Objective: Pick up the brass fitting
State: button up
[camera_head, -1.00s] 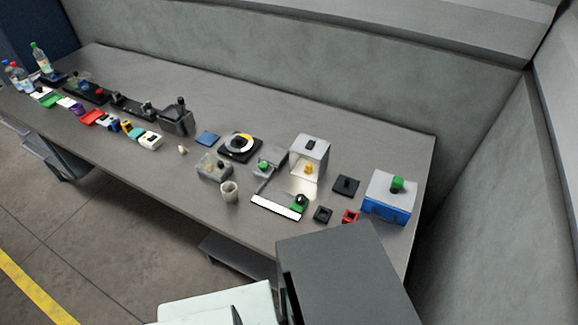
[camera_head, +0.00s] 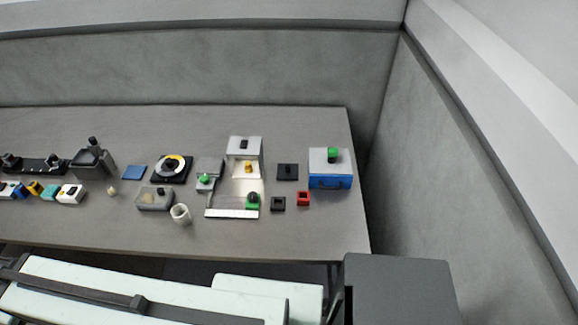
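A small golden-yellow piece (camera_head: 248,167) sits inside the lit opening of a grey and white housing (camera_head: 245,144) on the table. It looks like the brass fitting, but it is too small to be sure. A small pale beige piece (camera_head: 111,190) lies alone on the table farther left; its material cannot be told. My gripper is not in view. Only pale and dark parts of my own body show along the bottom, apart from these things.
The grey table (camera_head: 250,240) has a bare front strip. Near the housing are a white cup (camera_head: 181,214), a clear box (camera_head: 154,199), a black disc unit (camera_head: 171,168), a red block (camera_head: 303,198) and a blue box (camera_head: 330,168). Walls stand behind and right.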

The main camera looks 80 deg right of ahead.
aim_at(248, 168)
jog(key=z, duration=3.35)
jog(key=k, duration=2.1)
jog(key=u, duration=0.55)
jog(key=i, duration=1)
jog(key=z, duration=0.05)
